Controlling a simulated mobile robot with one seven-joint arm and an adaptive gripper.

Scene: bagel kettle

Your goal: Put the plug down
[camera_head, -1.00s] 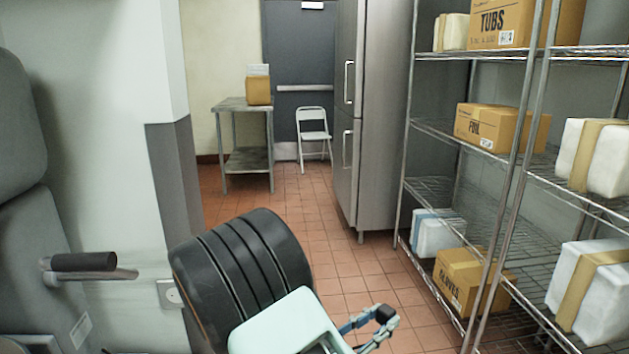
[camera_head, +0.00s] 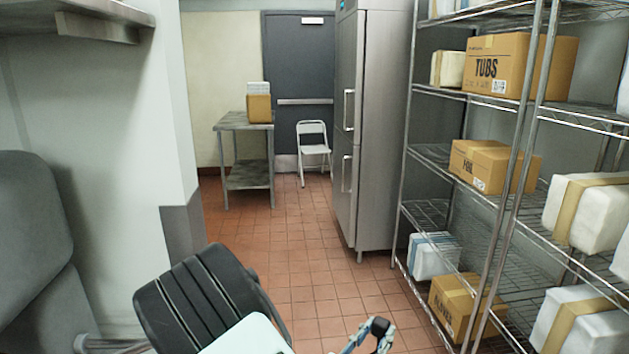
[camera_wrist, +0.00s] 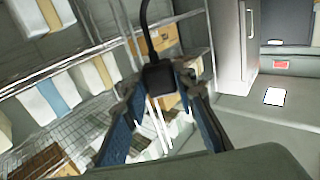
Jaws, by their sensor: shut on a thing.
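A black plug (camera_wrist: 159,76) is between the fingertips of my gripper (camera_wrist: 158,85) in the wrist view, with a black cord (camera_wrist: 147,30) running up from it. My gripper is shut on the plug and holds it in the air, clear of any surface that I can make out. In the head view, my gripper (camera_head: 372,335) is at the bottom edge, partly cut off, with the dark plug (camera_head: 380,326) at its tip. The cord's far end is out of view.
A wire shelf rack (camera_head: 515,180) with boxes and wrapped bundles stands on the right. A steel fridge (camera_head: 375,130), a white folding chair (camera_head: 313,150) and a steel table (camera_head: 246,125) stand further back. The tiled floor (camera_head: 290,240) between is open. A grey machine (camera_head: 30,255) stands at left.

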